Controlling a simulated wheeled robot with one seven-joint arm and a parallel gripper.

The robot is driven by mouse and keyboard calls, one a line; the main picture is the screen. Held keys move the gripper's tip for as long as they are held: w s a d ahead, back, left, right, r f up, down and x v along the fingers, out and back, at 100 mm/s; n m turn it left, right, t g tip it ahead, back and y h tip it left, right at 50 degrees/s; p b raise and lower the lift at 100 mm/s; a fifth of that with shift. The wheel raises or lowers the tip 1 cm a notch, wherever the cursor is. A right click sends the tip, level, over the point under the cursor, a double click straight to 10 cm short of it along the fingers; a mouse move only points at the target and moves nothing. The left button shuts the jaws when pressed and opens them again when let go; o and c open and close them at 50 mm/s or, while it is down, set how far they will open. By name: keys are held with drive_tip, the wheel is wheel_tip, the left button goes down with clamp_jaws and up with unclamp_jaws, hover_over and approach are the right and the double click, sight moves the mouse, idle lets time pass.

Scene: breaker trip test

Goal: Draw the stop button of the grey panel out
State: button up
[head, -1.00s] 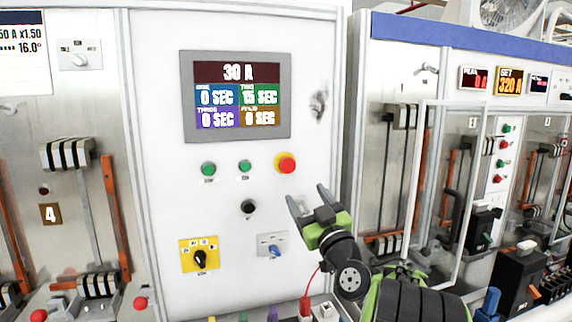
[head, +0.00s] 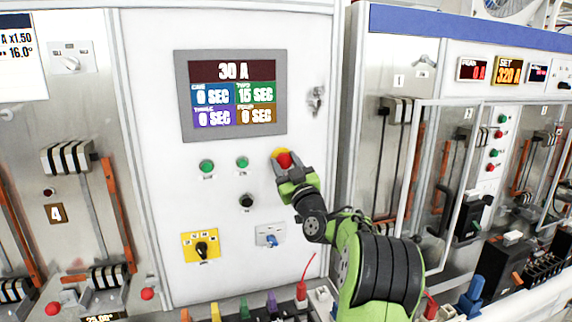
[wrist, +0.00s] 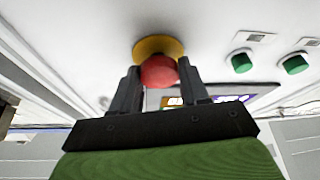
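The stop button is a red mushroom head on a yellow ring (head: 284,160), on the panel's right side below the display. The light grey-white panel (head: 160,120) fills the left middle of the head view. My gripper (head: 287,172) is at the button, coming from below right. In the wrist view the red button (wrist: 158,71) shows between the two dark fingertips of my gripper (wrist: 160,80). The fingers are apart, one on each side of the red head. I cannot tell whether they touch it.
Two green buttons (head: 225,164) are left of the stop button, with a black knob (head: 246,201) below. A yellow rotary switch (head: 201,246) and a blue-handled switch (head: 270,236) sit lower. A display (head: 232,95) is above. A clear-doored cabinet (head: 400,170) stands to the right.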

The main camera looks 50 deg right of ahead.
clamp_jaws()
drive_tip(key=shift+s+a+f+b, duration=0.2)
drive_tip(key=shift+s+f+b, duration=0.1)
drive_tip(key=shift+b, duration=0.7)
drive_tip(key=shift+s+a+r+b, duration=0.15)
drive_tip(key=shift+s+a+b, duration=0.1)
drive_tip(key=shift+s+b, duration=0.3)
drive_tip(key=shift+w, duration=0.15)
drive_tip(key=shift+o, duration=0.2)
unclamp_jaws()
drive_tip(key=o, duration=0.5)
drive_tip(key=shift+r, duration=0.15)
